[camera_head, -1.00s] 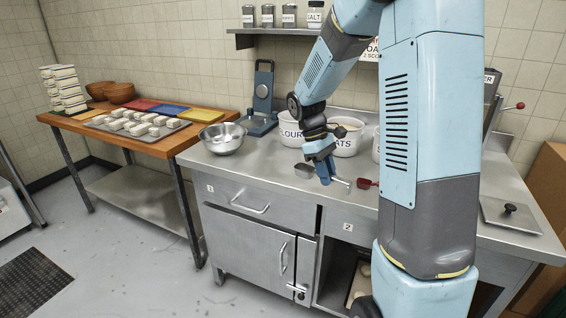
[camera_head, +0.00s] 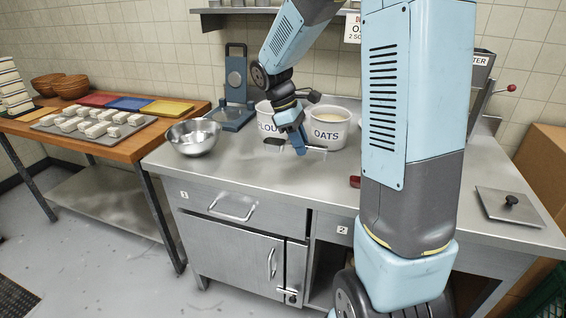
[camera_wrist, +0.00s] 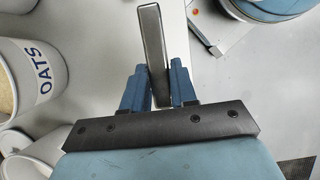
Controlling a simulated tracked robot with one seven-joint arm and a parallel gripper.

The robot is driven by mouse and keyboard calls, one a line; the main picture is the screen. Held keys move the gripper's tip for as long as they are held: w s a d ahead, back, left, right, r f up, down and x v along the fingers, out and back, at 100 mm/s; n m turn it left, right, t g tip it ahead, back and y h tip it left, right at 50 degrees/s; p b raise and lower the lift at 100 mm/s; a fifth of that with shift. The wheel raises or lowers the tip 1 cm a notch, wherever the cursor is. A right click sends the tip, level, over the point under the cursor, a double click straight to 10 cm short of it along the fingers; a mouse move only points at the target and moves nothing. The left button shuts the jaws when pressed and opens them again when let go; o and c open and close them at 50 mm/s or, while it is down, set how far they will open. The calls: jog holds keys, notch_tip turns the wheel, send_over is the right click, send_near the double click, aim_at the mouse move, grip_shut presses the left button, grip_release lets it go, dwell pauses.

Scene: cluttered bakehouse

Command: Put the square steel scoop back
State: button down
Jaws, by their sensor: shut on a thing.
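My gripper (camera_head: 299,148) is shut on a steel scoop, above the counter in front of the FLOUR and OATS bins. In the head view the scoop's bright handle (camera_head: 315,149) sticks out right of the fingers and a darker grey end (camera_head: 273,142) shows to the left. In the wrist view my gripper (camera_wrist: 159,75) pinches the flat steel handle (camera_wrist: 151,35); the scoop's bowl cannot be made out there. The OATS bin (camera_head: 328,135) is white and open, with pale contents. The FLOUR bin (camera_head: 267,122) is partly hidden by my arm.
A steel bowl (camera_head: 193,138) and a blue press (camera_head: 235,95) stand left of the bins. A red scoop (camera_head: 355,181) lies right, partly behind my arm. A lid with a knob (camera_head: 509,205) lies far right. The counter (camera_head: 255,185) is clear in front.

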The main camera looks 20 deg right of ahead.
jog(key=w+f, duration=0.2)
jog(key=w+a+f, duration=0.1)
jog(key=w+f, duration=0.1)
jog(key=f, duration=0.1)
jog(key=w+a+f, duration=0.1)
jog(key=w+f, duration=0.1)
jog(key=w, duration=0.1)
jog(key=shift+w+a+f, duration=0.1)
jog(key=shift+a+f, duration=0.05)
jog(key=shift+a, duration=0.05)
jog(key=shift+f, duration=1.5)
jog(key=c, duration=0.9)
grip_release()
